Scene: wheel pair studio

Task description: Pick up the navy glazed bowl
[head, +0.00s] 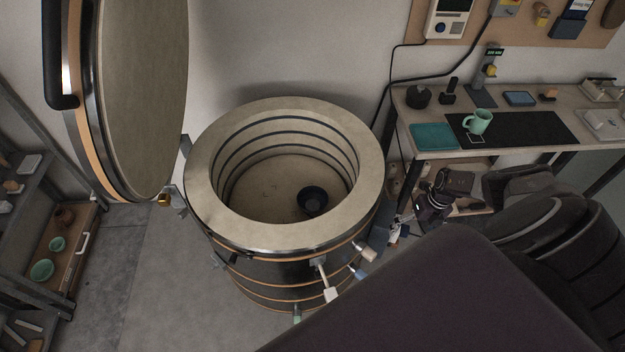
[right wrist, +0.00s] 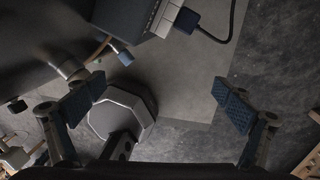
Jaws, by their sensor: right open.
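The navy glazed bowl (head: 312,201) looks very dark and sits upright on the pale floor inside the round kiln (head: 204,190), right of its middle. The kiln is open at the top, with its thick lid (head: 140,90) raised at the left. My right gripper (right wrist: 160,100) is open and empty in the right wrist view, its two blue-padded fingers wide apart above the grey floor. The bowl does not show in that view. In the head view my large dark arm parts fill the lower right. My left gripper is not in view.
A workbench (head: 540,150) at the right holds a mint mug (head: 478,122), a teal tray (head: 434,137) and a black mat (head: 545,128). A shelf with bowls stands at the left. In the right wrist view a grey octagonal part (right wrist: 130,105) and a cable (right wrist: 228,35) lie near the fingers.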

